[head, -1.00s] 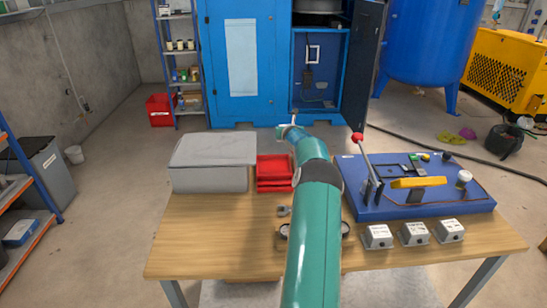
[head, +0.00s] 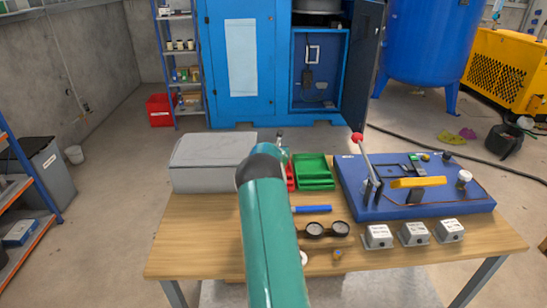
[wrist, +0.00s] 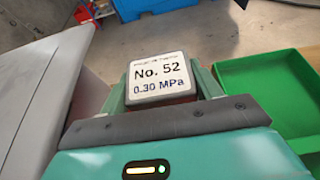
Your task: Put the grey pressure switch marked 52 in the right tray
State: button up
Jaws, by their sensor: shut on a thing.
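In the wrist view, the pressure switch (wrist: 160,75) is held between the fingers of my gripper (wrist: 161,88). Its label faces the camera and reads "No. 52" and "0.30 MPa". In the head view my gripper (head: 281,138) is beyond the end of my arm, above the back of the table, and the switch cannot be made out there. The green tray (head: 314,184) is just right of my gripper; it also shows in the wrist view (wrist: 262,88), apart from the switch. A red tray (head: 290,180) is left of the green one, mostly hidden by my arm.
A grey case (head: 207,178) stands close on the left. A blue panel (head: 425,208) with a red-knobbed lever (head: 358,138) stands on the right. Several grey boxes (head: 413,234), gauges (head: 325,230) and a blue cylinder (head: 312,209) lie toward the front.

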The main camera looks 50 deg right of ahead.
jog(key=shift+w+a+f, duration=0.1)
jog(key=shift+f, duration=1.4)
jog(key=shift+f, duration=0.3)
jog(key=shift+f, duration=0.35)
jog(key=o, duration=1.3)
